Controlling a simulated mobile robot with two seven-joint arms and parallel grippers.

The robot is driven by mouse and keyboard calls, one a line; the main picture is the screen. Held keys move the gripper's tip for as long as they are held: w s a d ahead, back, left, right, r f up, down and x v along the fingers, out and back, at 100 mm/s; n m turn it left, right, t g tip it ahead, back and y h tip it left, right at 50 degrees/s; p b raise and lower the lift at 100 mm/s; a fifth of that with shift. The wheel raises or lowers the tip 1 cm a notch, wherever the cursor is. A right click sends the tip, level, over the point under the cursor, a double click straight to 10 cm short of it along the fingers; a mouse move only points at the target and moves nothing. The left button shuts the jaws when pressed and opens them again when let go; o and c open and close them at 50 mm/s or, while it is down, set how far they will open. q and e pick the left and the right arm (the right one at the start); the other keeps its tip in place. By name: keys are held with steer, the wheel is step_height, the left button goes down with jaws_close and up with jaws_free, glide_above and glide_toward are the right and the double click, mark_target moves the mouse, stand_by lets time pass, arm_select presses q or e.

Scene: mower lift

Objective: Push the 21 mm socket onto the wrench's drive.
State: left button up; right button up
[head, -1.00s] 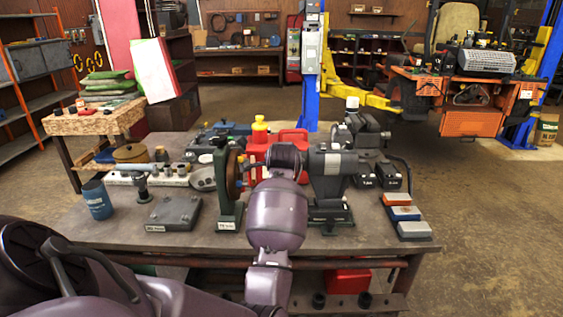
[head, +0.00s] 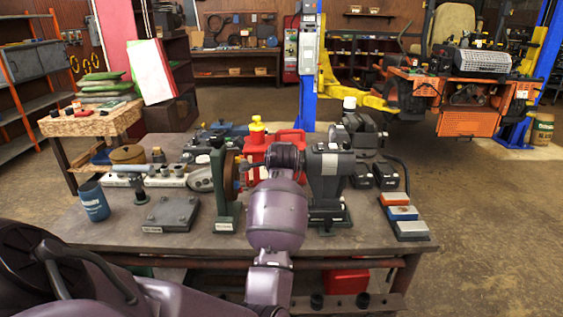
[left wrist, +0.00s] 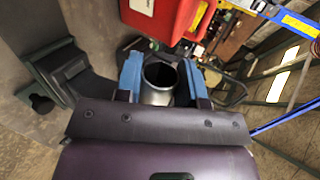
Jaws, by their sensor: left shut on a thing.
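My left arm reaches over the workbench in the head view; its wrist hides the gripper there. In the left wrist view my left gripper (left wrist: 161,82) has its blue fingers shut on a grey metal cylinder (left wrist: 157,96) with an open round bore, which looks like the socket. Its size marking cannot be read. In the head view a grey bar (head: 127,167), perhaps the wrench, lies at the left of the bench above a dark upright post (head: 140,191). I cannot make out the drive. The held cylinder is apart from it. My right gripper is not in view.
A green upright stand (head: 221,190) and a dark machine (head: 328,180) flank my wrist. A red can (head: 290,140) stands behind. A grey plate (head: 171,214), a blue cup (head: 94,202) and sharpening stones (head: 402,213) lie nearer the front.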

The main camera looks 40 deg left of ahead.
arm_select(q)
steer(key=shift+w+d, duration=0.1)
steer(key=shift+d, duration=0.05)
steer(key=o, duration=1)
